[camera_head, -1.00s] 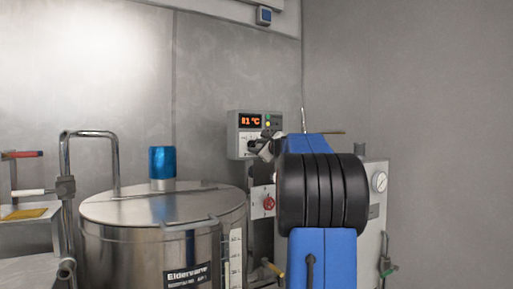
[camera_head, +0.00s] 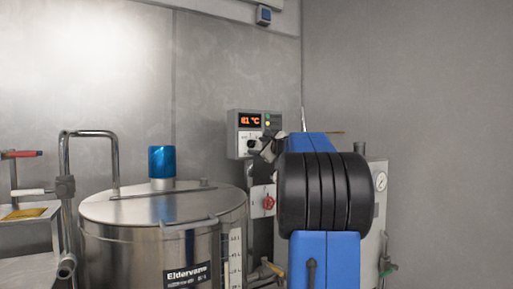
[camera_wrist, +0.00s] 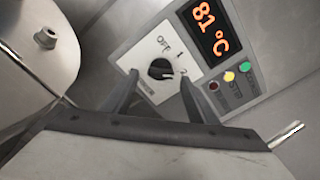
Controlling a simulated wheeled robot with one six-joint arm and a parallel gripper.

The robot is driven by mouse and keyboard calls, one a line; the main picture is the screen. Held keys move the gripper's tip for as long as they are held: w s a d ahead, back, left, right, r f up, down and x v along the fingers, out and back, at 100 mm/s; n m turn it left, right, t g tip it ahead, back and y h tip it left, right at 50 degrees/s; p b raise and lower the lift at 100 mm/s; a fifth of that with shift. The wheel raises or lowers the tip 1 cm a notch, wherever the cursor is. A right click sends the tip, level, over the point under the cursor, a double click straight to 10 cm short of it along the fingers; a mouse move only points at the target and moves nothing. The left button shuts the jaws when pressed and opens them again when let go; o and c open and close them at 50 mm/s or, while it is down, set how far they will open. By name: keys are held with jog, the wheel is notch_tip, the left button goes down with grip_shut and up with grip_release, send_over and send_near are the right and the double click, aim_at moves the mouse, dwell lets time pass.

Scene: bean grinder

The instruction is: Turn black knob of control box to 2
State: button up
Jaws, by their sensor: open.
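The grey control box (camera_head: 234,133) hangs on the back wall with an orange display reading 81 °C. In the wrist view, its black knob (camera_wrist: 160,69) sits on a white plate marked OFF, 1 and 2. I cannot tell for sure which mark the knob points at. My gripper (camera_wrist: 159,78) is open, with one finger on either side of the knob in this view. I see no clear contact with it. In the head view, my gripper (camera_head: 268,149) is at the box's lower right, partly covering it.
Green, yellow and red lights (camera_wrist: 229,77) sit beside the display. A steel tank (camera_head: 130,245) with a blue beacon (camera_head: 162,162) stands left. A red knob (camera_head: 268,202) is below the box. A machine with a gauge (camera_head: 380,181) stands behind my arm.

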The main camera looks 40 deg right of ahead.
jog(key=v, duration=1.5)
jog(key=shift+s, duration=0.4)
jog(key=shift+f, duration=0.1)
